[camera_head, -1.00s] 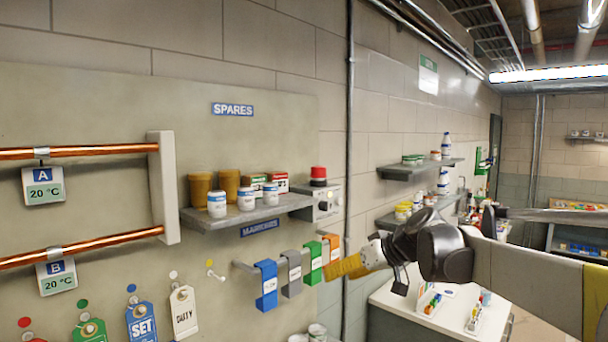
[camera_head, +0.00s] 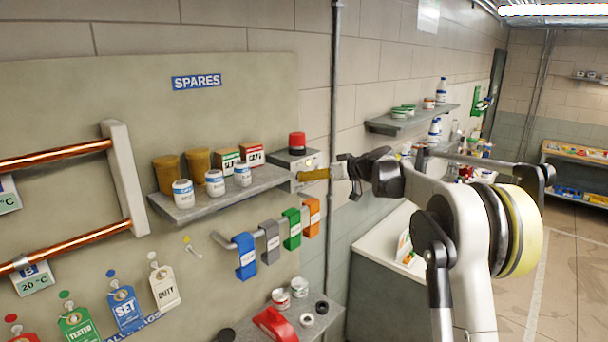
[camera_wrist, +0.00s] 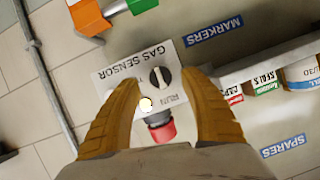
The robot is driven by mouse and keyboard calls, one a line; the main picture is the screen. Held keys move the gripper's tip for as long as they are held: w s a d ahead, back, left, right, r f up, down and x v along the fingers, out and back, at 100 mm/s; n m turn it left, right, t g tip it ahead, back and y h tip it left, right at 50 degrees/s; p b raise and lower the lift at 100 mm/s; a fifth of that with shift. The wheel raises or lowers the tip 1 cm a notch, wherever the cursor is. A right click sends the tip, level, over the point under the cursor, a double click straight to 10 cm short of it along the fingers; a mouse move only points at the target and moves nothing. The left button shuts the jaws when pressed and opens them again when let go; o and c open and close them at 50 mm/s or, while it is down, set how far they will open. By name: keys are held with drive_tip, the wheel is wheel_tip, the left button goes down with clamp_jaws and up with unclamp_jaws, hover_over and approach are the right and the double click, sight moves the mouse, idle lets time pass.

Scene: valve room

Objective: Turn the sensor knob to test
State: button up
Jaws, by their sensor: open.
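The gas sensor box (camera_head: 312,161) is a pale wall unit at the right end of the spares shelf, with a red beacon (camera_head: 297,143) on top. In the wrist view its face (camera_wrist: 118,78) appears upside down, with "GAS SENSOR" and "RUN" lettering. The black round knob (camera_wrist: 160,77) has a pale bar across it; its exact setting is hard to tell. A lit yellowish lamp (camera_wrist: 146,103) sits near it. My gripper (camera_wrist: 160,80) is open, its yellow fingers on either side of the knob in the picture. In the head view my gripper (camera_head: 303,175) is at the box front; contact cannot be told.
The spares shelf (camera_head: 205,208) holds several jars and boxes left of the sensor. Coloured marker holders (camera_head: 270,240) hang below it. A vertical pipe (camera_head: 333,90) runs behind my arm. A lower shelf (camera_head: 318,325) carries a red item and rolls.

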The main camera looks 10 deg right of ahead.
drive_tip(key=shift+x, duration=1.5)
drive_tip(key=shift+s, duration=0.1)
clamp_jaws()
